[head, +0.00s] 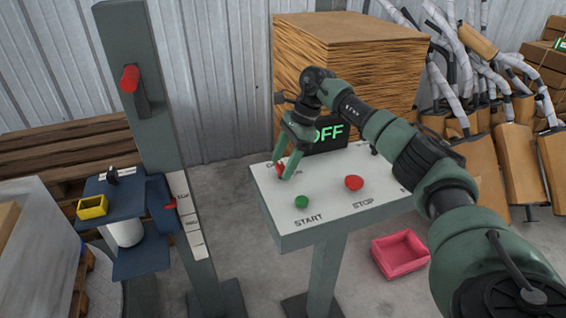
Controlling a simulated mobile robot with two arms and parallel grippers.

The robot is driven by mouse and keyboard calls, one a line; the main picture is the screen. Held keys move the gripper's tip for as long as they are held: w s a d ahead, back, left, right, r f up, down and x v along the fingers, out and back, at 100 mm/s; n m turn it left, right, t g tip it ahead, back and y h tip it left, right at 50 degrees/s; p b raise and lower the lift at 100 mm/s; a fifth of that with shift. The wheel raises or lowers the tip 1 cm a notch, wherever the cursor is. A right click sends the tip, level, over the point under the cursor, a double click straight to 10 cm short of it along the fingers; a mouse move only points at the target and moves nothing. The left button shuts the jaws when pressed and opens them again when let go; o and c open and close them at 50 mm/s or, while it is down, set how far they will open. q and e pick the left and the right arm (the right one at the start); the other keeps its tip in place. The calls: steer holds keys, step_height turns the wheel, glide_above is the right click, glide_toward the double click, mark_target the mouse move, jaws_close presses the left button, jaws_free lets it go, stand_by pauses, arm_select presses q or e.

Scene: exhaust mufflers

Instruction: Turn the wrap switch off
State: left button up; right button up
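The control panel (330,205) is a pale sloped top on a grey stand. It carries a green START button (302,202), a red STOP button (354,183) and a small red switch (280,170) at its far left corner. The label by the switch is mostly covered by my gripper. A dark display (328,134) behind the panel shows OFF in green letters. My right gripper (282,168) reaches down over the switch, its two fingers apart with the red part showing between them. Whether they touch it I cannot tell. My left gripper is not in view.
A grey post (150,90) with a red handle (130,79) stands left of the panel, with a blue bracketed unit (145,225) and a yellow tray (92,207). A pink bin (401,253) is on the floor at right. Wooden crate (350,60) and mufflers (480,70) stand behind.

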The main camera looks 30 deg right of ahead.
steer(key=b+v, duration=0.1)
steer(key=v, duration=0.6)
steer(key=shift+d+r, duration=0.2)
steer(key=shift+r, duration=0.15)
steer(key=shift+f, duration=0.1)
stand_by(0.4)
